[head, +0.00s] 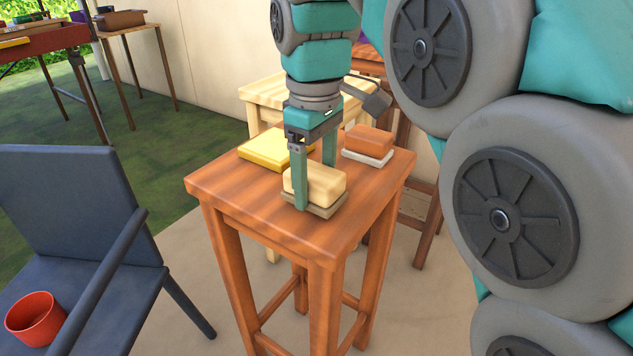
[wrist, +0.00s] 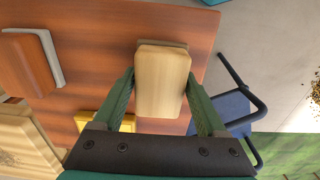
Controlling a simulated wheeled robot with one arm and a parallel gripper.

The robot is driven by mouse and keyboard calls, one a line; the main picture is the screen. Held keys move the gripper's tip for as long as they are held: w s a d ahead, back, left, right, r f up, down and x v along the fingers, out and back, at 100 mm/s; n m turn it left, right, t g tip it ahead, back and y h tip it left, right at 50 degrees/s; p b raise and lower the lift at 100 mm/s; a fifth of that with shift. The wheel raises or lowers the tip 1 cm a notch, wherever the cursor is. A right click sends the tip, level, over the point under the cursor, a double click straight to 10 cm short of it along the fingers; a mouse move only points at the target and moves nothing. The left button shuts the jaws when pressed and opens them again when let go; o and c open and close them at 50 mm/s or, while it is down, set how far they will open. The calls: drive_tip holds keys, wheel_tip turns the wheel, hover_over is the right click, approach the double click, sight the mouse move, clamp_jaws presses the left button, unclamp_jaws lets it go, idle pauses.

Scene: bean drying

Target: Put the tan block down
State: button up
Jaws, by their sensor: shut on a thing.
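The tan block (head: 318,184) is between the fingers of my gripper (head: 315,180), low over the orange-brown wooden table (head: 255,212). A flat grey-brown slab (head: 324,211) shows under the block, near the table's front edge. I cannot tell whether the block touches it. In the wrist view the tan block (wrist: 162,82) fills the space between both green fingers of my gripper (wrist: 160,88), and a strip of the slab (wrist: 162,42) shows past its far end.
A brown block (head: 370,139) on a white slab (head: 367,158) stands at the table's right, and a yellow slab (head: 270,149) lies at its left. A dark chair (head: 75,205) holding a red pot (head: 35,318) stands left. A pale wooden table (head: 262,92) stands behind.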

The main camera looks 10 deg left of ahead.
drive_tip(key=shift+f, duration=0.6)
drive_tip(key=shift+f, duration=0.2)
drive_tip(key=o, duration=1.1)
drive_tip(key=shift+r, duration=0.1)
